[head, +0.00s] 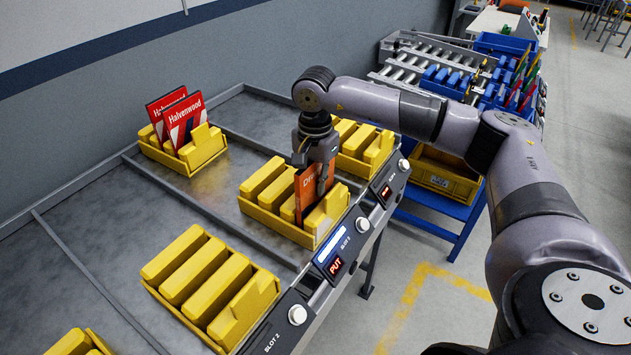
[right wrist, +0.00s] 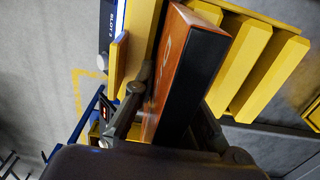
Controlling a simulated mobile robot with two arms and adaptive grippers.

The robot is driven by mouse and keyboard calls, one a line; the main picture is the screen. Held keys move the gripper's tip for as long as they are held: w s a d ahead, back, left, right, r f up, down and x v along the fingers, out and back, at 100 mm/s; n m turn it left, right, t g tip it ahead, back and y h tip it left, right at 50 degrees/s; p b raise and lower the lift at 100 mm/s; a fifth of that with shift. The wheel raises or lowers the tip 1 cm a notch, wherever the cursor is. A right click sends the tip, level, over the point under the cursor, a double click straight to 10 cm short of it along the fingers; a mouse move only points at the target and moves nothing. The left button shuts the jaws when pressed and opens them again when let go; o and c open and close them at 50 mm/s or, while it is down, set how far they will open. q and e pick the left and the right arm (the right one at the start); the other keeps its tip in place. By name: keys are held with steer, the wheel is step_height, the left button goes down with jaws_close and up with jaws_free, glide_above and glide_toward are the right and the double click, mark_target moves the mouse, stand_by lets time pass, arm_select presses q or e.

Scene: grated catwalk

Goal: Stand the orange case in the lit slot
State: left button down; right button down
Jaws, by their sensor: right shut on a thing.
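The orange case (head: 306,190) stands on edge, roughly upright, at the yellow divided rack (head: 262,218) in the middle of the bench. My right gripper (head: 318,178) is above this rack, shut on the case from above. In the right wrist view the orange case (right wrist: 175,65), with a dark edge, is between the two fingers, beside yellow dividers (right wrist: 250,65). Its lower part is hidden by dividers, so I cannot tell whether it touches the rack floor. The slot 3 panel (head: 341,248) at this rack's front has a bright display and a lit red PUT sign. My left gripper is not in view.
Another yellow rack (head: 212,285) stands nearer, at slot 2. A rack with red Halvenwood cases (head: 184,120) is at the back left. Another yellow rack (head: 365,143) lies just beyond the gripper. Bare metal bench (head: 110,225) shows at left.

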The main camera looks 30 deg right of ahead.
stand_by(0.3)
steer(key=c, duration=1.6)
jaws_free()
steer(key=shift+o, duration=0.7)
steer(key=shift+o, duration=1.4)
steer(key=shift+r+p, duration=2.35)
steer(key=shift+r, duration=1.7)
steer(key=shift+f, duration=0.1)
